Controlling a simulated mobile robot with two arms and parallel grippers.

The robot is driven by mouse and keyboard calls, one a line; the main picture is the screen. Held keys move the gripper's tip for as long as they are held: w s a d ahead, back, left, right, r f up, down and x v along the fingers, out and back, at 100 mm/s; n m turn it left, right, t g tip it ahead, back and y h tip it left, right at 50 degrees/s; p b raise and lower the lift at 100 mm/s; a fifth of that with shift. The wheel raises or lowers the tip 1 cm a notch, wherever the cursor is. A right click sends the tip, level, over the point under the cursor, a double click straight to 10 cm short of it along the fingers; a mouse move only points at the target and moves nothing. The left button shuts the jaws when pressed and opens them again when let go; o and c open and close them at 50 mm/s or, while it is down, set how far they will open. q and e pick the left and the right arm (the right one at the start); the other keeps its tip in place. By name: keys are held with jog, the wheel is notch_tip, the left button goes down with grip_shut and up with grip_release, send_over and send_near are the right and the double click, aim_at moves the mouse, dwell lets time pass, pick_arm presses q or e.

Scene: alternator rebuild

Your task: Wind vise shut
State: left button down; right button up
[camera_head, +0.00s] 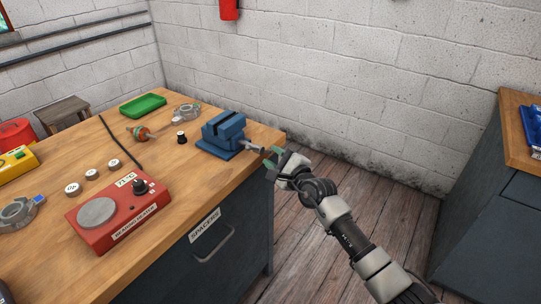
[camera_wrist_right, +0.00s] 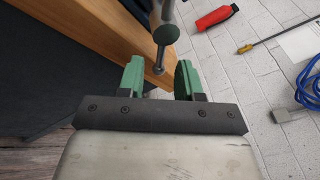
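The blue vise (camera_head: 223,134) stands at the right end of the wooden workbench (camera_head: 190,192). Its metal screw end and handle (camera_head: 256,148) stick out to the right, toward the bench edge. In the right wrist view the handle bar (camera_wrist_right: 160,58) hangs from a round knob. My right gripper (camera_head: 272,160) is at the handle, just off the bench edge. Its green fingers (camera_wrist_right: 160,80) are apart, with the bar's lower end in the gap between them and space visible on both sides. Whether the vise jaws hold anything is too small to tell. My left gripper is not in view.
A red heater box (camera_head: 118,213), a black-and-white spool (camera_head: 181,138), a green tray (camera_head: 143,105) and several small parts stand on the bench. A grey cabinet (camera_head: 490,235) is at the right. The wooden floor (camera_head: 315,240) between them is clear apart from my arm above it.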

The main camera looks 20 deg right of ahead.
jog(key=shift+x, duration=0.75)
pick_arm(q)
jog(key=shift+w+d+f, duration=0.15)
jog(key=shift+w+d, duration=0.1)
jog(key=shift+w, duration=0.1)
pick_arm(e)
jog(key=shift+w, duration=0.15)
jog(key=shift+c, duration=0.3)
